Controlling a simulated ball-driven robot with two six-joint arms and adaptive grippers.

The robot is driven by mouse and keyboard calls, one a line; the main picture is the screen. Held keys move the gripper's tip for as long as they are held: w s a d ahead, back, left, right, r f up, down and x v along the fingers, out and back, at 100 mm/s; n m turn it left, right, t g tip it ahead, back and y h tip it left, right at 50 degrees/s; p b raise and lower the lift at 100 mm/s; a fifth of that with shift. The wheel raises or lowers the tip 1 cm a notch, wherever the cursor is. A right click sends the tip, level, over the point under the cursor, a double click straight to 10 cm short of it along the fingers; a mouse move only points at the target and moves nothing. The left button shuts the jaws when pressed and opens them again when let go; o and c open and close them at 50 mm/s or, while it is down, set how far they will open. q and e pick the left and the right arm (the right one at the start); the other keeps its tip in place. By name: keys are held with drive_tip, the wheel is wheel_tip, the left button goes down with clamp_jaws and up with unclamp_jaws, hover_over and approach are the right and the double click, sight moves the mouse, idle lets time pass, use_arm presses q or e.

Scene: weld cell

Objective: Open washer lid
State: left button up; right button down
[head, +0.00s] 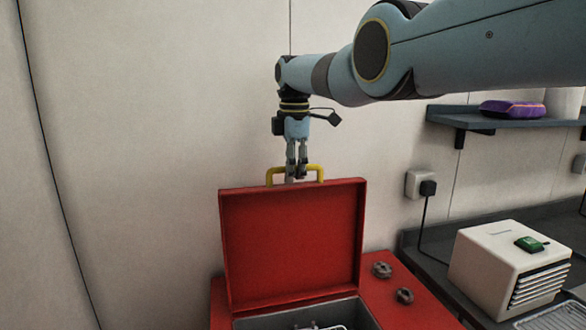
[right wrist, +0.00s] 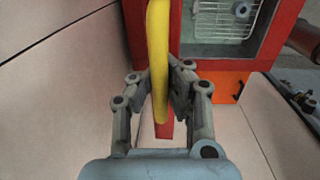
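The red washer's lid (head: 292,240) stands raised, close to upright, at the back of the red washer body (head: 398,302) in the head view. A yellow handle (head: 321,173) sits on the lid's top edge. My right gripper (head: 296,174) reaches down onto the handle from above. In the right wrist view the yellow handle (right wrist: 158,50) runs between the two fingers (right wrist: 160,98), which close in on both sides of it. My left gripper is not in view.
Two dark knobs (head: 382,270) are on the washer's right side. A basket (right wrist: 222,18) shows inside the tub. A white box with vents (head: 500,265) stands on the counter at right. A shelf (head: 480,122) holds a purple item (head: 512,109). A wall is close behind.

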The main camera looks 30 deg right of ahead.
drive_tip(key=shift+w+d+r, duration=0.1)
drive_tip(key=shift+w+r, duration=0.2)
drive_tip(key=shift+r, duration=0.25)
drive_tip(key=c, duration=2)
unclamp_jaws()
drive_tip(key=o, duration=0.7)
drive_tip(key=shift+s, duration=0.3)
drive_tip(key=shift+w+f, duration=0.1)
drive_tip(key=shift+f, duration=0.05)
drive_tip(key=r, duration=1.2)
drive_tip(key=shift+s, duration=0.35)
